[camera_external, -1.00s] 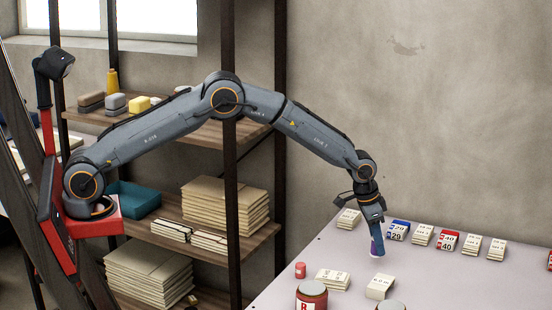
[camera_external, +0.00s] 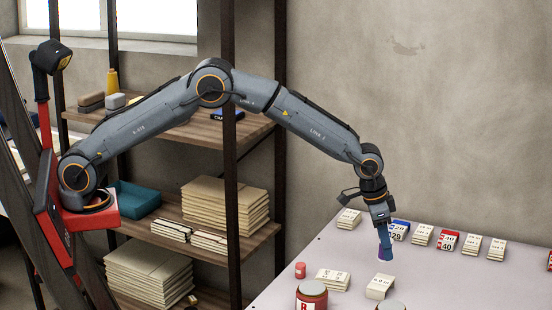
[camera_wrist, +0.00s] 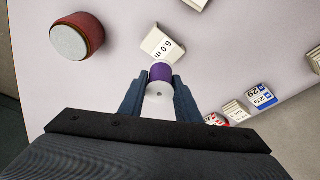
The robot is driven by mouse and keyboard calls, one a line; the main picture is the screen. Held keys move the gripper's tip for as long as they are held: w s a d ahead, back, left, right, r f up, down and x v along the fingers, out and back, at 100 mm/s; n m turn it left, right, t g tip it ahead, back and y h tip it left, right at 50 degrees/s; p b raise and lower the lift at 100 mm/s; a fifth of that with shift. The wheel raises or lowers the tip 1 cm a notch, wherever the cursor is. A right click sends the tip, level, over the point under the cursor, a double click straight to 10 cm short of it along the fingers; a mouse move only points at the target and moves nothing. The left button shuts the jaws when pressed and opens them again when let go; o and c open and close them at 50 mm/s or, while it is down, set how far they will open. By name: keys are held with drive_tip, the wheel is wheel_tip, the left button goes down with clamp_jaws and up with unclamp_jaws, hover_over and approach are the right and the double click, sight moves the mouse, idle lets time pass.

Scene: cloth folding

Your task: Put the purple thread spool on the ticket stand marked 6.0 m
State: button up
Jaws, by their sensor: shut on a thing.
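The purple thread spool (camera_wrist: 160,72) is held between the two fingers of my gripper (camera_wrist: 160,92), its pale end facing the wrist camera. The ticket stand marked 6.0 m (camera_wrist: 160,44) is a small cream block just beyond the spool in the wrist view. In the external view it appears to be the pale stand (camera_external: 380,287) in front of the spool; its marking is not legible there. I cannot tell the spool's exact height above the table.
A red jar with a pale lid (camera_wrist: 75,38) stands left of the 6.0 m stand in the wrist view. Another red jar (camera_external: 311,297) and a cream stand (camera_external: 332,280) are at the table's front. Blue (camera_external: 398,230) and red (camera_external: 447,242) ticket stands line the back among cream ones.

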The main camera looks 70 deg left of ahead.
drive_tip(key=shift+f+p, duration=0.8)
drive_tip(key=shift+f, duration=2.9)
drive_tip(key=shift+f, duration=0.2)
drive_tip(key=o, duration=1)
drive_tip(key=shift+r, duration=0.1)
